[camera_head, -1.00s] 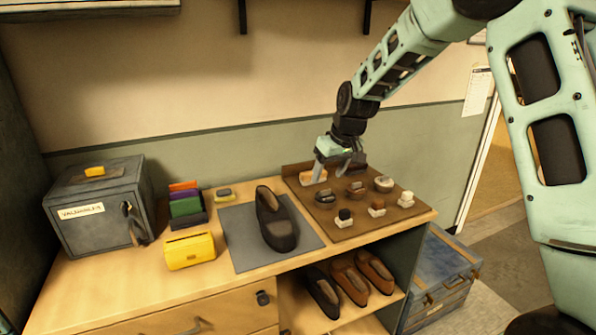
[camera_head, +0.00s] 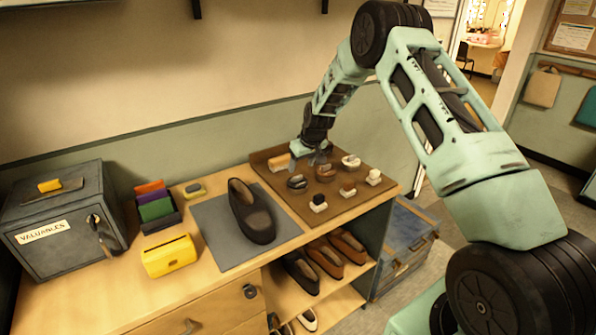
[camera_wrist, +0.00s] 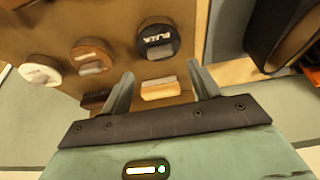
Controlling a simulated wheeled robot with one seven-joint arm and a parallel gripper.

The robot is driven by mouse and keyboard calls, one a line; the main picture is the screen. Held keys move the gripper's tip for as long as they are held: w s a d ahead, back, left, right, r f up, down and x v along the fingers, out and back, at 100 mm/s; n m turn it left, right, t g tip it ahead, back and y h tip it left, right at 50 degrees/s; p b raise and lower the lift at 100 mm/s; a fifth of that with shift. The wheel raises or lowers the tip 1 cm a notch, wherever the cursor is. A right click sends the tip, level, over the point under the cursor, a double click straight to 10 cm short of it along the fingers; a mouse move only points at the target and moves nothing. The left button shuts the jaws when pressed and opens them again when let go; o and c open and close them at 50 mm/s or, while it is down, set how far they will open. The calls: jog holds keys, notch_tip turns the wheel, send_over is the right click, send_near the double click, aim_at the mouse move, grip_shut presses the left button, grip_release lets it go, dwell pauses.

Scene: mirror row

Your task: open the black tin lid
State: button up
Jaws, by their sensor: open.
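The black tin (camera_head: 297,182) sits at the left of the middle row on the brown board. In the wrist view the black tin (camera_wrist: 157,38) shows a round dark top with pale lettering and a grey tab at its near edge. Its lid appears to be on. My gripper (camera_head: 309,158) is over the back of the board, behind the row of tins. In the wrist view my gripper (camera_wrist: 160,77) is open and holds nothing. Its fingertips point towards the black tin, apart from it, with a pale wooden block (camera_wrist: 162,89) showing between them.
A brown tin (camera_head: 325,173) and a pale tin (camera_head: 351,161) stand right of the black one. Several small items line the board's front, including a black-topped one (camera_head: 318,202). A dark shoe (camera_head: 251,212) lies on a grey mat (camera_head: 213,237) to the left.

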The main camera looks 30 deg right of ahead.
aim_at(297, 176)
jog(key=shift+p+x, duration=0.8)
jog(key=shift+x, duration=2.35)
jog(key=shift+c, duration=0.3)
grip_shut()
